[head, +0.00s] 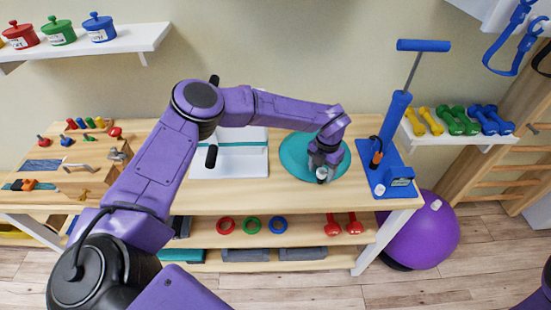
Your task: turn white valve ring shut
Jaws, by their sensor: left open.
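A round teal cushion (298,168) lies flat on the wooden table, right of the middle. A small white piece that looks like the white valve ring (321,173) shows at its front, right at the fingertips of my left gripper (322,166). The left gripper points down over the cushion and is open. Its fingers and wrist hide part of the piece, so I cannot tell whether they touch it or how far the ring is turned. My right gripper is out of view; only a bit of purple arm shows at the lower right corner.
A blue pump (394,160) stands close right of the cushion. A white board (230,165) lies left of it. A wooden peg box (85,165) is at the table's left. A purple ball (425,235) sits on the floor at right. Dumbbells (457,121) rest on a wall shelf.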

